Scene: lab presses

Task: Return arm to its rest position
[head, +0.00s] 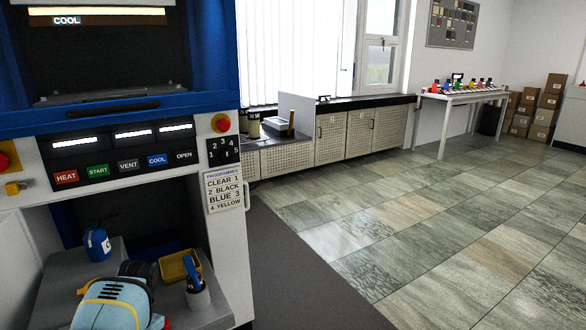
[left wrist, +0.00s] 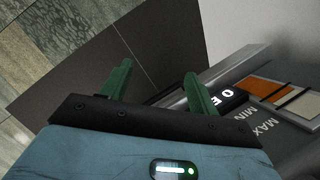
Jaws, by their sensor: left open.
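My left gripper (left wrist: 158,88) shows in the left wrist view with two green fingers spread apart. Nothing is between the fingers, and dark matting and floor show beyond them. A grey panel (left wrist: 235,75) with MAX and MIN lettering and an orange patch lies close to the right of the gripper. I cannot tell whether the right finger touches it. In the head view the fingers of my left gripper do not show. My right gripper is in neither view.
A blue-and-white press (head: 125,120) with labelled buttons fills the left of the head view. On its lower shelf stand a blue bottle (head: 97,244), a yellow tray (head: 172,268) and a grey cup (head: 198,296). A dark mat (head: 300,275) and open tiled floor (head: 440,230) lie to the right.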

